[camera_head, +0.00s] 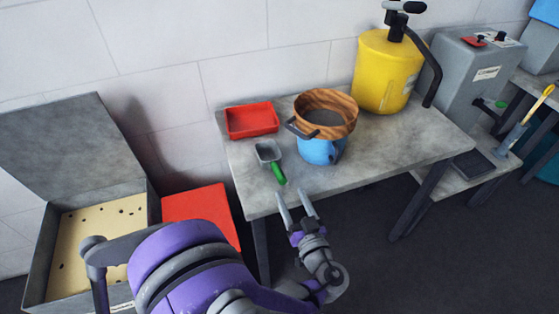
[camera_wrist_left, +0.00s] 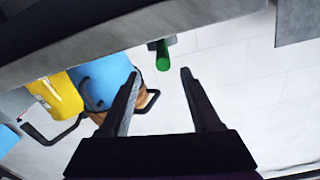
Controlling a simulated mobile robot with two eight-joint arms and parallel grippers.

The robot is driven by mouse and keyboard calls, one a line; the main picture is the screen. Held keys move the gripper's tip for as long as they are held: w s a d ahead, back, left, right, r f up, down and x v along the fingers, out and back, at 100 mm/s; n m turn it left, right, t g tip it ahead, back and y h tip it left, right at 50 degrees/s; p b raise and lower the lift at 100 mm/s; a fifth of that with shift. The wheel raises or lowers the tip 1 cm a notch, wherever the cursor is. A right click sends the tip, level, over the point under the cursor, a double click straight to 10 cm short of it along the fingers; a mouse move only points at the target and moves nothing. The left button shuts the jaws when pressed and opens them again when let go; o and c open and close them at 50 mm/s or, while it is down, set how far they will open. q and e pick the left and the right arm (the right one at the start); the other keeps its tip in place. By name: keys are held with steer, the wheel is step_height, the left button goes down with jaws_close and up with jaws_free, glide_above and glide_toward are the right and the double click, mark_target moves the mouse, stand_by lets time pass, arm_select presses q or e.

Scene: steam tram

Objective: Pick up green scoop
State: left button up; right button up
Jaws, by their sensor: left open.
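The green scoop (camera_head: 270,158) lies on the grey table, with a grey pan and a green handle that points to the table's front edge. In the left wrist view its green handle end (camera_wrist_left: 163,56) shows just beyond the table edge, between the lines of the fingers but farther off; its pan is hidden there. My left gripper (camera_head: 297,193) is open and empty in front of the table's front edge, a little right of the handle and apart from it. It also shows in the left wrist view (camera_wrist_left: 160,75). My right gripper is not in view.
On the grey table (camera_head: 375,160), a blue bucket (camera_head: 320,150) with a wooden-rimmed sieve (camera_head: 326,112) stands right of the scoop. A red tray (camera_head: 252,120) lies behind it. A yellow sprayer (camera_head: 385,72) stands at the back right. An open grey box (camera_head: 100,215) is at left.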

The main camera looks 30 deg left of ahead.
mark_target(277, 169)
arm_select(q)
steer(key=x, duration=1)
steer(key=shift+s+a, duration=0.2)
steer(key=shift+s, duration=0.05)
jaws_close()
